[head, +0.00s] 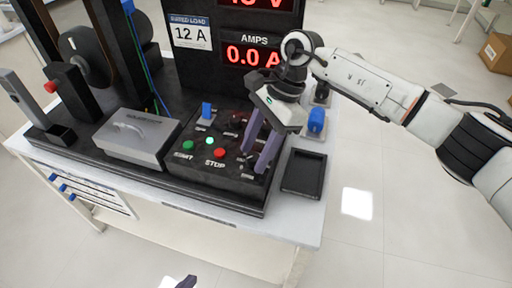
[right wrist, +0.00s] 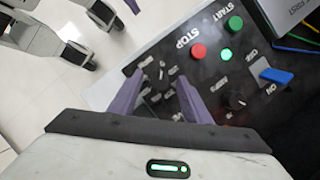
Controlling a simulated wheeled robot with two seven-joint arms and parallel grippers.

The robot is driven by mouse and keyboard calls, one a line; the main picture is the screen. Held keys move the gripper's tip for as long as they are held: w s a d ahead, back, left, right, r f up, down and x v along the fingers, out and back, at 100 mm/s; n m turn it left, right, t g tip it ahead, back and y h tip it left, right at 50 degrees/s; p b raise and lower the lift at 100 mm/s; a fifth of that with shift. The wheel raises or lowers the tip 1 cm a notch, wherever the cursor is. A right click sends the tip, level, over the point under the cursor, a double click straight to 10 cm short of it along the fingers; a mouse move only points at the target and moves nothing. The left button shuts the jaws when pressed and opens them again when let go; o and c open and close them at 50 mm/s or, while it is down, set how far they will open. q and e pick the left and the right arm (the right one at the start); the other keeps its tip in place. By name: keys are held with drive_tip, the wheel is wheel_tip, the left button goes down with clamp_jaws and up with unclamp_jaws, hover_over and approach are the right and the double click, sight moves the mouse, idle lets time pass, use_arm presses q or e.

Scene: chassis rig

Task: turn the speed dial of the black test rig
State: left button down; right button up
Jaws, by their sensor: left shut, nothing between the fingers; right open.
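The black test rig has a sloped control panel (head: 180,172) with several small dark knobs at its right. My right gripper (head: 256,160) reaches down over these knobs, its purple fingers apart. In the right wrist view, the open fingers stand on either side of a dark dial (right wrist: 162,80); I cannot tell whether they touch it. A second dark dial (right wrist: 238,100) lies to the right of the fingers. The labels are too blurred to show which is the speed dial. My left gripper (head: 183,283) shows only its tip at the bottom edge, shut and empty, away from the rig.
A green button (head: 188,145), a red stop button (head: 219,153) and a blue switch (head: 206,109) share the panel. A grey lidded box (head: 135,140) stands left of it. A black tray (head: 303,172) lies to the right. The display reads 0.0 amps.

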drive_tip(key=shift+c, duration=0.2)
drive_tip(key=c, duration=1)
drive_tip(key=shift+m, duration=0.3)
